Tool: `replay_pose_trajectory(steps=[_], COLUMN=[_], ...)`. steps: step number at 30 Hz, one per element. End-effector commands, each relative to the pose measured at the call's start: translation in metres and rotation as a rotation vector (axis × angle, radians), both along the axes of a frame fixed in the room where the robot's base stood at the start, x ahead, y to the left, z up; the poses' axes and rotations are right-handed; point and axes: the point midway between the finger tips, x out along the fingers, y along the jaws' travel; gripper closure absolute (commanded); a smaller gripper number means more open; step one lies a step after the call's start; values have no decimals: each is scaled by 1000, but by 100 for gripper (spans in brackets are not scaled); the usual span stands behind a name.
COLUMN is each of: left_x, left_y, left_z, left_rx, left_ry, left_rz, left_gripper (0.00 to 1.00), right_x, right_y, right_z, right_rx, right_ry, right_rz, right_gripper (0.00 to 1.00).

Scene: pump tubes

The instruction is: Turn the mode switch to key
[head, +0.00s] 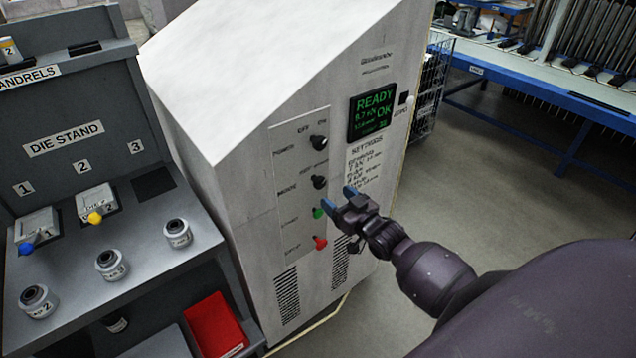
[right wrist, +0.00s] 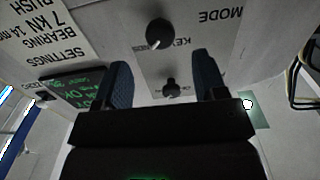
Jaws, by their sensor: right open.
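The mode switch (head: 319,182) is a black round knob on the light panel of the grey-white cabinet. In the right wrist view the mode switch (right wrist: 159,33) shows large, just beyond the gap between my fingertips, with MODE and part of KEY printed beside it. A small pale mark shows on the knob; I cannot tell its setting surely. My right gripper (head: 340,197) is open and empty, its blue fingers in front of the panel, just below and right of the switch; it also shows in the right wrist view (right wrist: 162,62). My left gripper is not in view.
The power knob (head: 319,142) is above the switch; a green button (head: 319,212) and a red button (head: 320,243) are below. The display (head: 371,112) reads READY and OK. A die stand (head: 130,255) is at the left. Open floor is at the right.

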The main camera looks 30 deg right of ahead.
Motion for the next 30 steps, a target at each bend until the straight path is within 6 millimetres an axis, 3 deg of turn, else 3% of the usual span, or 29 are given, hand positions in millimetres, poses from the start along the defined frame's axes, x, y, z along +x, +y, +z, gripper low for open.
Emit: replay_pose_trajectory(steps=[6, 13, 28, 30], left_x=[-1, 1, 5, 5], left_y=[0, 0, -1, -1], left_z=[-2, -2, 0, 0], left_rx=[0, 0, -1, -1], left_ry=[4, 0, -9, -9], left_rz=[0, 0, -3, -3], left_gripper=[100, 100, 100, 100], right_x=[37, 65, 77, 77], right_y=[3, 5, 6, 6], right_z=[0, 0, 0, 0], right_rx=[-1, -1, -1, -1], right_ry=[0, 0, 1, 1], right_rz=[1, 0, 0, 0], right_gripper=[35, 35, 35, 46])
